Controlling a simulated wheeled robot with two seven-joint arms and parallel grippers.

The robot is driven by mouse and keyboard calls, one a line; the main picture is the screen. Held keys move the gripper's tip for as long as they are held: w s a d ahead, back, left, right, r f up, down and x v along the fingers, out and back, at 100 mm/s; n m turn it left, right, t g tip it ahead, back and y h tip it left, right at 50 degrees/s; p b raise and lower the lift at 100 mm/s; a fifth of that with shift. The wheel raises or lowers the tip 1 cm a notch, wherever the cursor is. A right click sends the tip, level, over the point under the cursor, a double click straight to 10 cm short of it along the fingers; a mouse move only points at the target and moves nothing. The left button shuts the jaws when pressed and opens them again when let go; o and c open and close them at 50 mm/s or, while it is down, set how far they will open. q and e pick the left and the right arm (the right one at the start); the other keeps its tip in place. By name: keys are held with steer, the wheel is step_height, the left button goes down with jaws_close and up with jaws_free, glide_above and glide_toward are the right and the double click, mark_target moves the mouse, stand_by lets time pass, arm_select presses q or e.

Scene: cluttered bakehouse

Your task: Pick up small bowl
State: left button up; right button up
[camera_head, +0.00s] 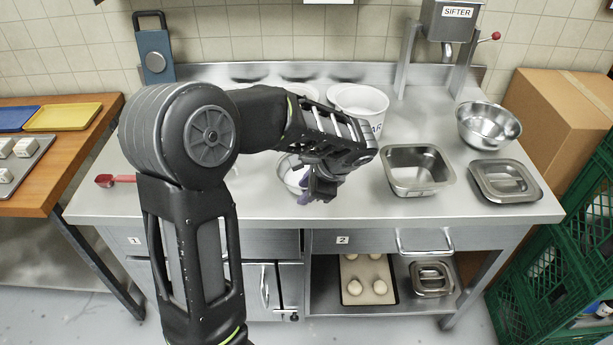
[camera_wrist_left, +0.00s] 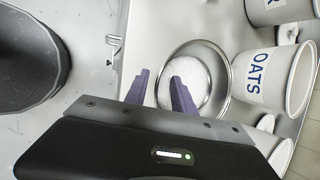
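The small bowl (camera_head: 286,168) is round, metal and holds something white. It stands on the steel worktable and is partly hidden by my left gripper (camera_head: 318,190) in the head view. The bowl also shows in the left wrist view (camera_wrist_left: 214,76), where its whole round mouth is mostly visible. My left gripper has two purple fingers set apart with nothing between them that I can see held. In the wrist view the gripper (camera_wrist_left: 160,92) has one finger across the bowl's opening and the other outside its near rim. I cannot tell whether they touch it. My right gripper is not in view.
A white tub marked OATS (camera_wrist_left: 272,78) stands behind the bowl. To the right are a square steel pan (camera_head: 418,187), a lidded pan (camera_head: 505,181) and a larger steel bowl (camera_head: 487,126). A red scoop (camera_head: 106,181) lies left. The table's front right edge is clear.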

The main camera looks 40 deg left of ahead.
arm_select(q)
jaws_close()
stand_by(1.2)
